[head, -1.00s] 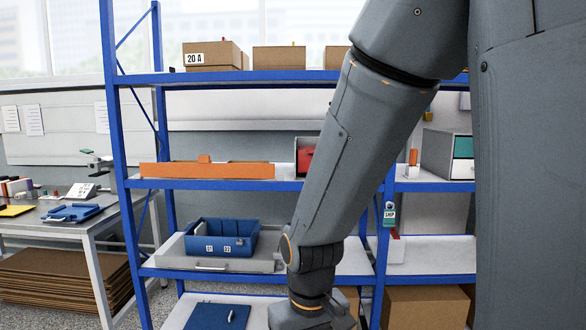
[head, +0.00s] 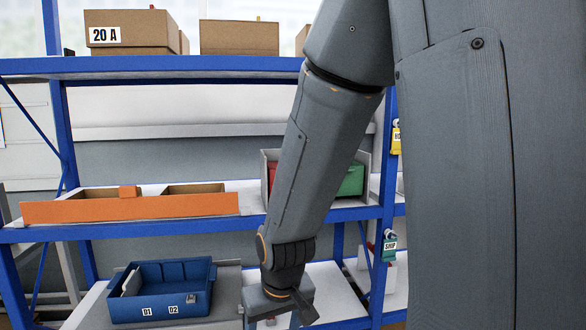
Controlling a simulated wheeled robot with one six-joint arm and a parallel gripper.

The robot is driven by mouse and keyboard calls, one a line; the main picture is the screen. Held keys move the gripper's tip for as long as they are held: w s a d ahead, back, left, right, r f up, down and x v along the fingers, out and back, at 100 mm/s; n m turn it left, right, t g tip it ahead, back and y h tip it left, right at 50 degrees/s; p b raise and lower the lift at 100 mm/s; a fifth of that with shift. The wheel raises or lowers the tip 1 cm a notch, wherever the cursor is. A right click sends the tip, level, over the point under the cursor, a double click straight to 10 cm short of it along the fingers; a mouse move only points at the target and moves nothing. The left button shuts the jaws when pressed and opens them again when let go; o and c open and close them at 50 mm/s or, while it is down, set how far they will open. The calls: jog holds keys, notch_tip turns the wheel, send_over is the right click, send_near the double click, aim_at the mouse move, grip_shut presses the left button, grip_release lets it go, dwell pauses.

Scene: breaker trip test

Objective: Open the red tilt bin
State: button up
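A red bin (head: 271,176) shows as a narrow red strip in a grey housing on the middle shelf, left of a green bin (head: 352,180). My arm crosses in front of the housing and hides most of the red bin, so I cannot tell whether it is tilted. My gripper end (head: 278,302) hangs low at the bottom of the view, below and in front of the middle shelf, apart from the red bin. Its fingers are not clearly visible.
An orange tray (head: 130,207) lies left on the middle shelf (head: 250,214). A blue bin (head: 160,292) marked D1 and D2 is on the lower shelf. Cardboard boxes (head: 238,37) stand on top.

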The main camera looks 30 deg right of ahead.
jog(key=w+d+r+m+t+h+p, duration=0.1)
jog(key=w+d+r+t+p, duration=0.1)
jog(key=w+d+r+t, duration=0.35)
jog(key=w+d+r+m+t+h+p, duration=0.1)
jog(key=w+d+r+t+p, duration=0.15)
jog(key=w+r, duration=0.55)
jog(key=w+d+r+t+h+p, duration=0.1)
jog(key=w+d+r+t+p, duration=0.1)
jog(key=w+d+r+t, duration=0.3)
jog(key=d+r+t+h+p, duration=0.15)
jog(key=d+r, duration=0.25)
jog(key=r, duration=0.4)
jog(key=p+x, duration=0.3)
jog(key=x, duration=0.4)
jog(key=shift+w+f+m, duration=0.2)
jog(key=shift+m, duration=0.1)
jog(key=shift+a, duration=0.1)
jog(key=c, duration=1.5)
